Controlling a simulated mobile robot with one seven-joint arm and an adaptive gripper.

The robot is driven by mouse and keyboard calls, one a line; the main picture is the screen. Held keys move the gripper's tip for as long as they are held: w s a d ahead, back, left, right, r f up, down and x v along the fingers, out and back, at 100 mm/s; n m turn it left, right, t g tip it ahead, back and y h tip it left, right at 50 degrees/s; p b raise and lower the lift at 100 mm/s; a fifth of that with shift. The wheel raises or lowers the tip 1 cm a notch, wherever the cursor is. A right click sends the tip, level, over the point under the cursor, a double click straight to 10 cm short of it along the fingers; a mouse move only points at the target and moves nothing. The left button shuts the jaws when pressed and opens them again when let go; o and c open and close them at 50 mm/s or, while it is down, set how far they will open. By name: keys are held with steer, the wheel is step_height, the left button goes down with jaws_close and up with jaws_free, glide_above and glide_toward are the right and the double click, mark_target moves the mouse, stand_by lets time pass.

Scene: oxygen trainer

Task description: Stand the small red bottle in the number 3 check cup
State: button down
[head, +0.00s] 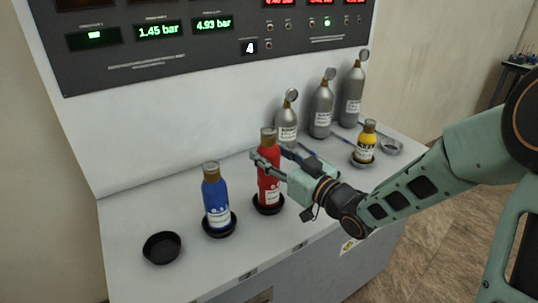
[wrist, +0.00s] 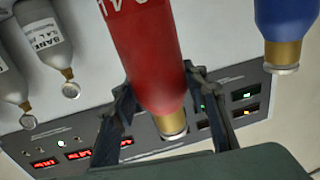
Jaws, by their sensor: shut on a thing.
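The small red bottle (head: 269,181) stands upright in the front row of the bench, with a brown-gold cap. Its bottom is at a black round cup (head: 268,208); I cannot tell whether it rests fully on the cup's floor. My gripper (head: 268,155) is shut on the bottle's upper part, below the cap, coming from the right. In the wrist view the red bottle (wrist: 145,45) appears upside down between the two fingers (wrist: 160,90). No cup number is readable, so I cannot tell which cup is number 3.
A blue bottle (head: 217,198) stands in a black cup to the left, and an empty black cup (head: 161,248) lies further left. Grey cylinders (head: 321,112) stand behind, before the gauge panel (head: 200,40).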

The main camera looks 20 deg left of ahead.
steer(key=shift+r, duration=0.2)
steer(key=shift+f, duration=0.25)
steer(key=c, duration=1.2)
jaws_free()
steer(key=shift+o, duration=0.2)
steer(key=shift+r, duration=0.15)
steer(key=shift+s+d, duration=0.15)
steer(key=shift+d, duration=0.1)
steer(key=v, duration=1.1)
steer(key=shift+s+d, duration=0.2)
steer(key=shift+d, duration=0.05)
